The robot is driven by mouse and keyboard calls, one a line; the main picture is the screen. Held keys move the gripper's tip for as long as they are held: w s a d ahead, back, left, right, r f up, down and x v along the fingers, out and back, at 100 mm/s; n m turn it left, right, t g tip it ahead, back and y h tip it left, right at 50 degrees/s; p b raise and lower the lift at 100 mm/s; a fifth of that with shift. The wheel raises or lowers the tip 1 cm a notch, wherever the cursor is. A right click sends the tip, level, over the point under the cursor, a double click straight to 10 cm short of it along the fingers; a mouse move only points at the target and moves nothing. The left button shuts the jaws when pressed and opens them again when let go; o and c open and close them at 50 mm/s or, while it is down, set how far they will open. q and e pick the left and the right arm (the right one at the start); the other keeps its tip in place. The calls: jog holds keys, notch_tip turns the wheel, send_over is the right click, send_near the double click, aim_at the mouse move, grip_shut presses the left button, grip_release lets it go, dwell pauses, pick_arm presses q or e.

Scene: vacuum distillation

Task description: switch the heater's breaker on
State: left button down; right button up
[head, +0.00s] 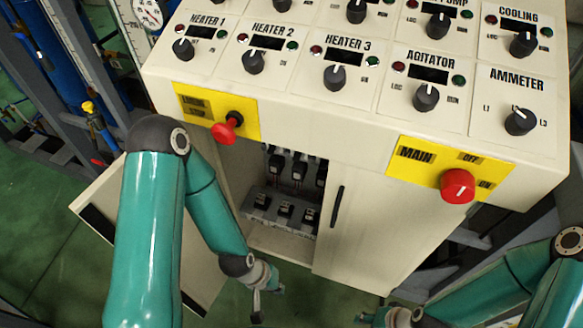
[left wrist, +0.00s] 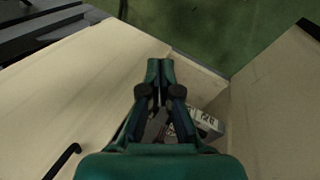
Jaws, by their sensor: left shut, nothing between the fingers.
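The breakers sit in two rows inside the open control cabinet in the head view, an upper row (head: 297,170) and a lower row (head: 285,209). Which one is the heater's cannot be read. My left gripper (head: 264,296) is shut and empty, low in front of the cabinet opening and below the lower row, apart from the breakers. In the left wrist view the gripper (left wrist: 160,66) points down past the cabinet; a pale labelled block (left wrist: 206,123) shows partly behind it. My right gripper (head: 374,318) shows only in part at the bottom edge.
The left cabinet door (head: 100,205) stands open; the right door (head: 365,225) with its dark handle (head: 337,206) is closed. The panel above carries heater knobs, a red knob (head: 226,128) and the red main switch (head: 457,186). Green floor lies below.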

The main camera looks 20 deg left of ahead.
pick_arm(q)
jog(key=w+a+f+n+t+b, duration=0.2)
jog(key=w+f+n+t+b, duration=0.2)
jog(key=w+f+n+b, duration=0.6)
jog(key=n+t+y+b, duration=0.3)
jog(key=n+t+b, duration=1)
jog(key=n+b, duration=1.2)
send_near(297, 156)
jog(key=s+f+m+b, duration=0.1)
jog(key=s+a+f+m+b, duration=0.1)
jog(key=shift+s+a+f+m, duration=0.1)
jog(key=shift+s+f+m, duration=0.1)
jog(key=shift+s+m, duration=0.15)
jog(key=w+b, duration=0.1)
jog(key=w, duration=0.4)
jog(key=w+b, duration=0.1)
jog(key=w, duration=0.4)
jog(key=shift+d+f, duration=0.2)
jog(key=shift+g, duration=0.3)
